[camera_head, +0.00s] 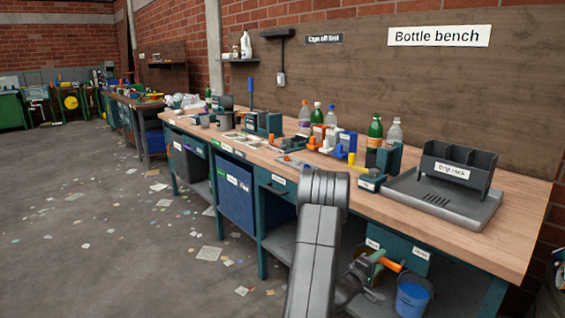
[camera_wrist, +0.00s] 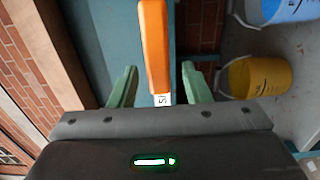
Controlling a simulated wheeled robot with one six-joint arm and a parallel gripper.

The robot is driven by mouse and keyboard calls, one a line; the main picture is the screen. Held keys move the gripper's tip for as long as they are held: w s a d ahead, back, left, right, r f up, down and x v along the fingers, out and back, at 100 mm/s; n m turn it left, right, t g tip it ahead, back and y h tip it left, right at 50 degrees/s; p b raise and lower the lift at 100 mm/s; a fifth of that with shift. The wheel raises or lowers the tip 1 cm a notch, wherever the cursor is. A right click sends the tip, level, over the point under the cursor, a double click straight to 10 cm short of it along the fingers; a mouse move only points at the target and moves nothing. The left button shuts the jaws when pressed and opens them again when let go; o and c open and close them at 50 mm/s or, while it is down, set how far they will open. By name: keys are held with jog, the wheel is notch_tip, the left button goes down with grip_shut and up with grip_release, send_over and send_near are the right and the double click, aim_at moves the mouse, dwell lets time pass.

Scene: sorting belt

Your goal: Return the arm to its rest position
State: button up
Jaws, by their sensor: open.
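My gripper (camera_head: 368,268) is low in front of the Bottle bench, below the worktop edge, at the end of my grey arm. In the wrist view its two green fingers (camera_wrist: 160,82) stand apart. An orange bar-like thing (camera_wrist: 153,40) with a small white label shows between them, running upward in the picture. It also shows in the head view (camera_head: 388,264), beside the gripper at the bench front. I cannot tell whether the fingers touch it.
A blue bucket (camera_head: 412,299) and a yellow bucket (camera_wrist: 262,78) stand close below the gripper. The wooden worktop (camera_head: 480,225) above holds several bottles, fixtures and a drip rack (camera_head: 455,168). The floor (camera_head: 120,240) to the left is open, with scattered scraps.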

jog(key=shift+x, duration=0.9)
jog(key=v, duration=1.4)
jog(key=x, duration=1.3)
jog(key=shift+w+d, duration=0.15)
jog(key=shift+d, duration=0.05)
jog(key=shift+w+d, duration=0.25)
jog(key=shift+s+r+m+b, duration=0.1)
jog(key=shift+r+m+b, duration=0.4)
jog(key=shift+m, duration=0.7)
jog(key=shift+a+r, duration=0.1)
jog(key=shift+r, duration=0.05)
